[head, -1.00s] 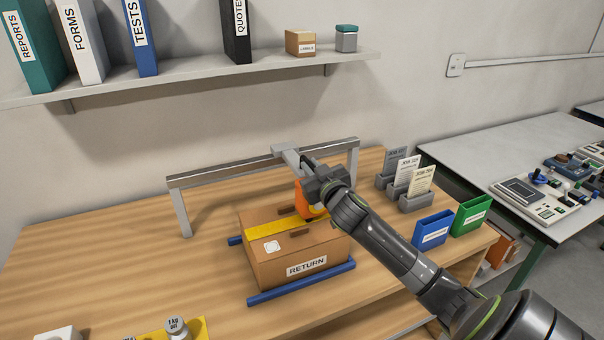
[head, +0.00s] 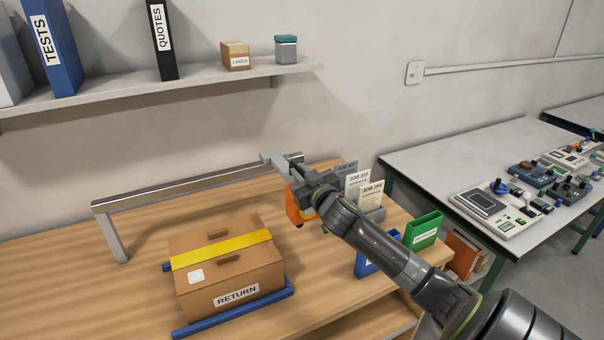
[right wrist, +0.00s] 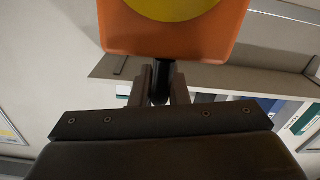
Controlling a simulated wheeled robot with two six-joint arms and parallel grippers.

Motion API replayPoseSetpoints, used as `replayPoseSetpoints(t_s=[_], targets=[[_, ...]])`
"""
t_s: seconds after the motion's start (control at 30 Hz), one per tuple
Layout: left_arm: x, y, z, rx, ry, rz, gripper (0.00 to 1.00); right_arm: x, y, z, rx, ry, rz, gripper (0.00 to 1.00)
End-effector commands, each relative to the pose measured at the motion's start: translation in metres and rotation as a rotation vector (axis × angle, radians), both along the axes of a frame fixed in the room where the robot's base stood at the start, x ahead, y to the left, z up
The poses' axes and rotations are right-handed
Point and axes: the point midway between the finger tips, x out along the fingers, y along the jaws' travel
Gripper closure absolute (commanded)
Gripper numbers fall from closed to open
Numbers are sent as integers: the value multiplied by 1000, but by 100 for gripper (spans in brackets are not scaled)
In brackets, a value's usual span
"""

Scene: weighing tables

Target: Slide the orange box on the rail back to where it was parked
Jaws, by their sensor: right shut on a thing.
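The metal rail (head: 190,183) is a raised bar on posts along the back of the wooden table. A grey carriage (head: 274,157) sits on it near its right end. The orange box (head: 295,209) is below the carriage, mostly hidden by my right arm. In the right wrist view the orange box (right wrist: 175,38) fills the top middle, with a yellow disc on its face. My right gripper (right wrist: 160,85) is shut on the dark stem under the box; in the head view this gripper (head: 303,188) is partly hidden. My left gripper is not in view.
A RETURN carton (head: 230,275) stands on blue bars left of the arm. Card holders (head: 372,193), a green bin (head: 423,230) and a blue bin (head: 366,266) stand close at the right. The table left of the carton is clear.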

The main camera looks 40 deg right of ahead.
Motion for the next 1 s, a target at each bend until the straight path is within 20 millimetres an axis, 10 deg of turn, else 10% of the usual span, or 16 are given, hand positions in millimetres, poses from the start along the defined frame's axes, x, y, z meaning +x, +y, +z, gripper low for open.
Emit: replayPoseSetpoints(t_s=[0.2, 0.23, 0.37, 1.0], targets=[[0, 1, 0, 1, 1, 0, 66, 0, -2, 2, -7, 1, -4, 100], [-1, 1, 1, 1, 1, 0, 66, 0, -2, 2, -7, 1, -4, 82], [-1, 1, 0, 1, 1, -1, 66, 0, -2, 2, -5, 0, -4, 66], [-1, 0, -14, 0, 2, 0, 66, -38, 7, -2, -6, 3, -1, 66]])
